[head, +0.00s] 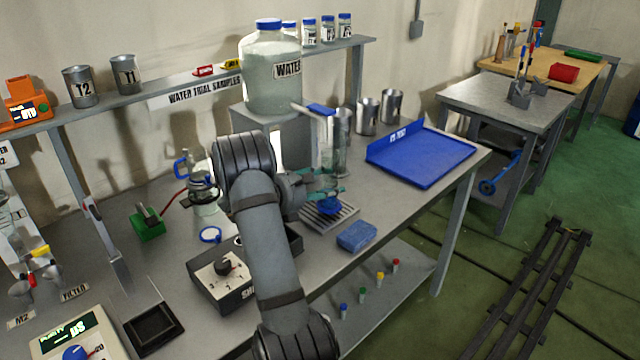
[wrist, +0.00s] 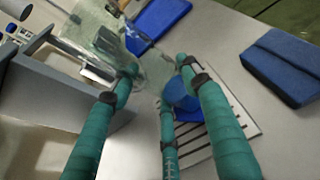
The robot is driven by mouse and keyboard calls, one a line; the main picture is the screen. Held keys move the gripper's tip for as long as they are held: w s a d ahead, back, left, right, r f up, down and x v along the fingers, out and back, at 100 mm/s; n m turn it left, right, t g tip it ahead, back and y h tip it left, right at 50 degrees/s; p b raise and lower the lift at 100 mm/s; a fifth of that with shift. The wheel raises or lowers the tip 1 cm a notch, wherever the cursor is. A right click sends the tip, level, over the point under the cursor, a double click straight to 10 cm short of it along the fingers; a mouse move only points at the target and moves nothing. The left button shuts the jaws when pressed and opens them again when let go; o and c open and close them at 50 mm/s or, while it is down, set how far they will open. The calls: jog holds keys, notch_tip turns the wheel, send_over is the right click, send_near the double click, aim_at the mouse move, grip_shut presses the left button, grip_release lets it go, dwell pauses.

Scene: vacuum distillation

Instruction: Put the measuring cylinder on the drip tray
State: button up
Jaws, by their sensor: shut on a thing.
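The measuring cylinder (head: 340,158) is clear, with a blue foot (head: 330,206), and looks about upright in the head view. My gripper (head: 322,190), with teal fingers, is shut on it low down near the foot. The wrist view shows the clear glass (wrist: 120,45) between the fingers (wrist: 160,85) and the blue foot (wrist: 183,95) beyond them. The drip tray (head: 347,214) is a slotted pale plate directly under the foot, and its slots (wrist: 232,125) show in the wrist view too. I cannot tell whether the foot touches the tray.
A blue sponge-like block (head: 357,236) lies just in front of the drip tray. A black stirrer box (head: 225,277) and a flask (head: 208,212) stand to the left. The water carboy (head: 270,75) on its stand is behind. A blue tray (head: 425,160) lies to the right, with metal beakers (head: 367,116) behind.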

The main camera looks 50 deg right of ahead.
jog(key=shift+w+d+r+p, duration=0.15)
jog(key=shift+w+p, duration=0.15)
jog(key=shift+w, duration=0.75)
jog(key=shift+f+b, duration=0.5)
jog(key=shift+f, duration=0.45)
jog(key=shift+f+b, duration=0.2)
jog(key=shift+b, duration=0.2)
jog(key=o, duration=1.4)
jog(key=shift+c, duration=0.2)
jog(key=shift+r, duration=0.1)
